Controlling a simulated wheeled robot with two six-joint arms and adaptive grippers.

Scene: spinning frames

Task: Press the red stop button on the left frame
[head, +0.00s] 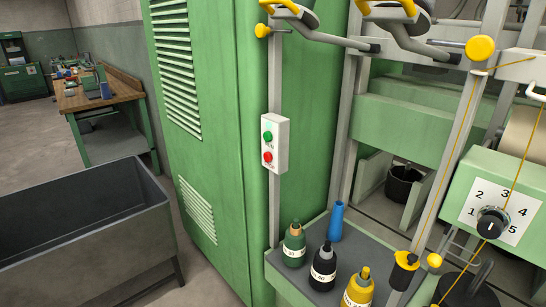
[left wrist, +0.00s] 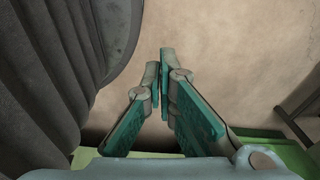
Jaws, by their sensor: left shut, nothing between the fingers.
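The red stop button (head: 268,157) sits on a small white control box (head: 282,145), below a green button (head: 267,136). The box is fixed to a grey upright post (head: 275,92) of the frame, beside the tall green cabinet. Nothing covers the button in the head view. My left gripper (left wrist: 163,58) shows only in the left wrist view, its two teal-padded fingers shut together and empty. The button is not seen in that view, so the distance between them cannot be told. My right gripper is in neither view.
A dark metal bin (head: 78,225) stands at the left. A dial panel (head: 512,203) is at the right. Floor shows beyond the bin.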

